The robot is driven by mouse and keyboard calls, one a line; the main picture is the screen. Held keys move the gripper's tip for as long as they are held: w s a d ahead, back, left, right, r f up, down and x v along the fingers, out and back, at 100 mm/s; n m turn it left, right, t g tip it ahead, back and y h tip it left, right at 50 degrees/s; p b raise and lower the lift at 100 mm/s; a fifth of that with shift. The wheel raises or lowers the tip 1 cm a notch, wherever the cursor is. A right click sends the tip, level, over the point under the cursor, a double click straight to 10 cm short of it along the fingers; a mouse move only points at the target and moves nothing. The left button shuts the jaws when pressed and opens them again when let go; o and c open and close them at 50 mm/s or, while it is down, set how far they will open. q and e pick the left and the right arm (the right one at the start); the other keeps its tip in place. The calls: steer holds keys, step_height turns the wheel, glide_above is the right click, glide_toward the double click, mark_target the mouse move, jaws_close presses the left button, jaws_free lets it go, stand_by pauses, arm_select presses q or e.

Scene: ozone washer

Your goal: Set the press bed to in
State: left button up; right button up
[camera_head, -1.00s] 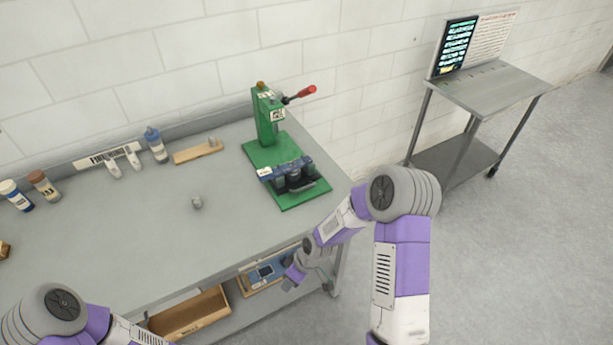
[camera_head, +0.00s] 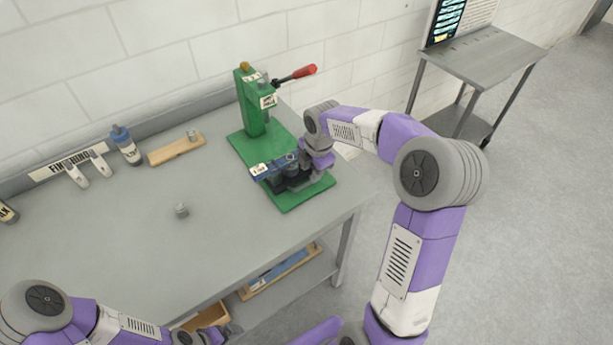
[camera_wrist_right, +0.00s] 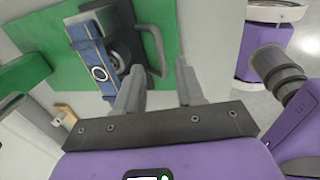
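The green press (camera_head: 252,108) stands at the right end of the grey bench, its red-tipped lever (camera_head: 303,73) sticking out to the right. The press bed (camera_head: 270,170), dark with a blue front bar, sits on the green base plate, out in front of the column. It also shows in the right wrist view (camera_wrist_right: 98,62), with a grey loop handle (camera_wrist_right: 154,45) on its side. My right gripper (camera_wrist_right: 158,88) is open and empty, its fingertips close to the handle; contact cannot be told. My left gripper (camera_head: 212,336) is low at the bench's front edge, its fingers too small to judge.
A wooden block (camera_head: 176,149), a blue bottle (camera_head: 126,146) and white clips (camera_head: 88,169) stand along the back of the bench. A steel side table (camera_head: 485,55) stands to the right. The bench's left middle is clear.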

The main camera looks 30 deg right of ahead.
mark_target(309, 182)
steer(key=f, duration=0.3)
steer(key=w+f, duration=0.1)
steer(key=f, duration=0.1)
steer(key=shift+b, duration=0.4)
jaws_close()
